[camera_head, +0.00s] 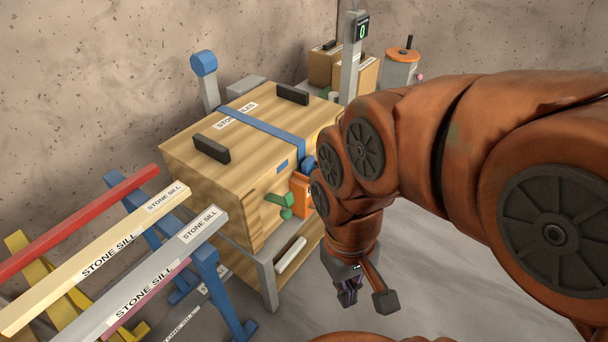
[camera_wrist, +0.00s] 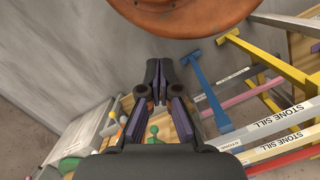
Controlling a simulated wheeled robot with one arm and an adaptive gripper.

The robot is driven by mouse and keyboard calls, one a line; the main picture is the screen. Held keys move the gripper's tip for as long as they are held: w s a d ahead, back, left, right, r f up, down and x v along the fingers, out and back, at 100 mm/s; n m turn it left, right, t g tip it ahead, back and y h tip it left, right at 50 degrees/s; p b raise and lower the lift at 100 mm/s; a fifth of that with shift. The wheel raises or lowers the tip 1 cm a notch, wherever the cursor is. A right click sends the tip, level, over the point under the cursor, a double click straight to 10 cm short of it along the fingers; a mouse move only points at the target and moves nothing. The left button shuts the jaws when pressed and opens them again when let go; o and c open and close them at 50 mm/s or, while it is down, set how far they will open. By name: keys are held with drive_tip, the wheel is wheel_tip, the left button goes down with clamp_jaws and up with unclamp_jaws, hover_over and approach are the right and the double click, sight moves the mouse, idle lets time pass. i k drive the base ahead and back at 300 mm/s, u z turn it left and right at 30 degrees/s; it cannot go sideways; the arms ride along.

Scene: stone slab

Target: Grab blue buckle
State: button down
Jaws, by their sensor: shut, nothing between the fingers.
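A large wooden crate (camera_head: 185,160) stands on a low stand, with a blue strap (camera_head: 262,128) across its top. A small blue piece (camera_head: 307,163), perhaps the blue buckle, shows at the strap's front end, partly hidden by my arm. A flat blue patch (camera_head: 283,167) is beside it on the front face. My gripper (camera_head: 350,293) is low in front of the crate's right side, apart from it. In the wrist view, my gripper (camera_wrist: 159,98) is shut and empty, its fingers covering part of the crate. I cannot pick out the buckle in the wrist view.
A green handle (camera_head: 285,205) and an orange part (camera_head: 300,193) are on the crate's front. Racks hold a cream stone sill (camera_head: 100,256) and a grey one (camera_head: 150,276) at left. A post with a display (camera_head: 353,50) stands behind. Floor (camera_head: 430,270) at right is clear.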

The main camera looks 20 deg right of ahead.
sight(308, 165)
drive_tip(key=u, duration=3.2)
drive_tip(key=k, duration=1.2)
drive_tip(key=z, duration=1.55)
